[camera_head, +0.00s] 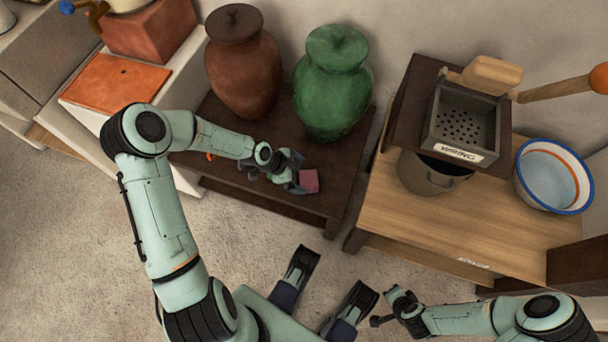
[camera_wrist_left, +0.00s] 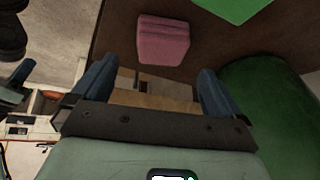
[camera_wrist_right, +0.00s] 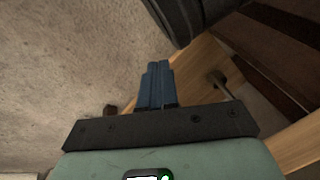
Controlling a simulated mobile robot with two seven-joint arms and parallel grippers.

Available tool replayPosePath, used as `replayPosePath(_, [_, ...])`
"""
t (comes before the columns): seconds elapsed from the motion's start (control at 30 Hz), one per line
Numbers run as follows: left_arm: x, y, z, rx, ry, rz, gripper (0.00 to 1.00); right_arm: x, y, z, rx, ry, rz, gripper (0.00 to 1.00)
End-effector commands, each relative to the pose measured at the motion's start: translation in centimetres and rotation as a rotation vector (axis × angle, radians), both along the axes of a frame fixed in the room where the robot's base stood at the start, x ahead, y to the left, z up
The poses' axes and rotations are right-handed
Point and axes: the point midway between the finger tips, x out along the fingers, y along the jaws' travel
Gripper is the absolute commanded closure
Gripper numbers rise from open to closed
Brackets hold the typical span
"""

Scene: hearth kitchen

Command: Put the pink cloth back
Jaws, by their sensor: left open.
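The pink cloth (camera_head: 309,181), a small folded block, lies on the dark brown bench (camera_head: 232,170) in front of the green jar. My left gripper (camera_head: 292,174) is over the bench, just left of the cloth in the head view. In the left wrist view the cloth (camera_wrist_left: 163,40) shows beyond the spread fingers of the left gripper (camera_wrist_left: 156,78), which is open and empty. My right gripper (camera_head: 384,311) is low at the front, away from the cloth. In the right wrist view the fingers of the right gripper (camera_wrist_right: 158,82) are together with nothing visible between them.
A brown jar (camera_head: 243,65) and a green jar (camera_head: 332,85) stand at the back of the bench. A wooden table (camera_head: 480,215) at right carries a metal pot (camera_head: 428,178), a perforated box (camera_head: 462,120) and a blue-rimmed bowl (camera_head: 550,178). A green flat patch (camera_wrist_left: 237,8) shows beside the cloth.

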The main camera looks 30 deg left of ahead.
Motion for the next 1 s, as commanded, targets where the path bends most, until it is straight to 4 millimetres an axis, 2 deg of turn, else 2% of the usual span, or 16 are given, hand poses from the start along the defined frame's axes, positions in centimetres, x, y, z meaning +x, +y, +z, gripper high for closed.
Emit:
replayPosePath(0.07, [-0.6,0.7,1.8,0.002,-0.002,0.003,0.00,1.4,0.2,2.0,-0.002,-0.048,0.003,1.00])
replayPosePath(0.2, [-1.7,1.7,4.2,0.000,-0.001,0.004,0.00,-1.6,1.6,3.3,0.034,0.032,0.030,1.00])
replayPosePath(0.47, [-2.6,2.2,5.7,-0.008,0.004,0.008,0.00,-3.8,2.7,4.4,0.062,0.090,0.052,1.00])
replayPosePath(0.57, [-3.1,0.4,4.5,-0.065,0.050,0.077,0.00,-4.0,2.8,4.4,0.064,0.096,0.054,1.00])
replayPosePath(0.67, [-4.7,-3.2,1.8,-0.171,0.164,0.245,0.00,-4.0,2.8,4.4,0.064,0.096,0.054,1.00])
replayPosePath(0.73, [-6.4,-5.9,-0.4,-0.238,0.270,0.399,0.00,-4.0,2.8,4.4,0.064,0.096,0.054,1.00])
replayPosePath(0.83, [-9.6,-8.9,-3.4,-0.289,0.422,0.636,0.00,-4.0,2.7,4.4,0.064,0.095,0.053,1.00])
replayPosePath(0.9, [-12.1,-10.2,-5.2,-0.290,0.512,0.803,0.00,-3.9,2.7,4.4,0.064,0.095,0.053,1.00])
replayPosePath(1.0, [-15.2,-10.7,-7.0,-0.266,0.587,1.007,0.00,-3.9,2.7,4.4,0.064,0.095,0.053,1.00])
